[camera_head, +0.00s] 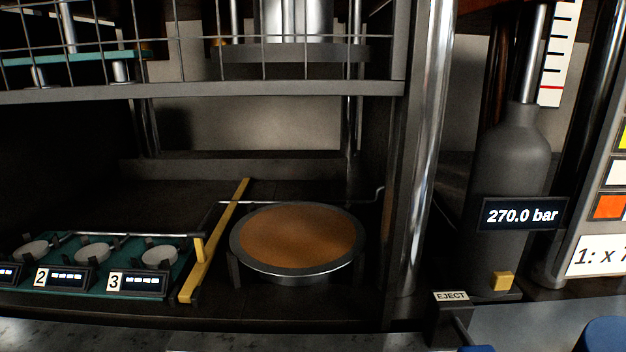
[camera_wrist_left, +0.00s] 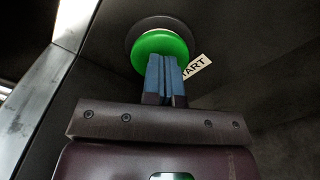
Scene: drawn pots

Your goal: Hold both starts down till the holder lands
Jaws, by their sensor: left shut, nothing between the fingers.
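A green start button (camera_wrist_left: 160,45) in a dark round collar shows in the left wrist view, with a partly hidden label (camera_wrist_left: 196,68) ending in "ART" beside it. My left gripper (camera_wrist_left: 162,60) is shut and empty, its blue fingertips at the button's lower edge. They overlap the button in the picture; how far it is pressed I cannot tell. In the head view a thick grey plate (camera_head: 340,53) under a metal cylinder hangs behind the wire guard, possibly the holder. Below it, apart, stands a round brown-topped disc (camera_head: 300,238) with a metal rim. The second start button and my right gripper are not in view.
A teal rack (camera_head: 190,255) with numbered displays and small cups stands left of a yellow bar (camera_head: 215,240). A bright column (camera_head: 424,150) stands right of the disc. A display (camera_head: 522,215) reads 270.0 bar. An EJECT label (camera_head: 451,296) sits at the front right.

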